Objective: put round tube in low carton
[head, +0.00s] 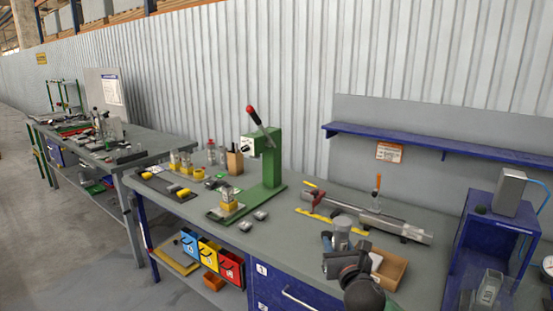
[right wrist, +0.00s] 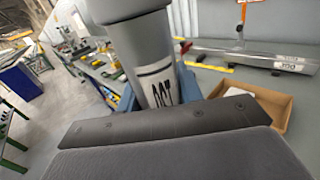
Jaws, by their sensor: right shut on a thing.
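The round tube (head: 342,230) is a grey cylinder, standing about upright near the front right of the bench. My right gripper (head: 344,244) is shut on it, with a blue finger on either side. In the right wrist view the tube (right wrist: 158,88) shows a white band with dark print, and its lower part is hidden behind the gripper body. The low carton (head: 397,278) is an open, shallow brown box just right of the gripper, partly hidden by my wrist. It also shows in the right wrist view (right wrist: 283,103), with something pale inside. My left gripper is not in view.
A long metal rail (head: 400,227) lies behind the carton, with an orange-handled tool (head: 377,184) above it. A green press (head: 270,165) stands left, near small metal blocks (head: 253,219). A blue stand (head: 460,245) rises at right.

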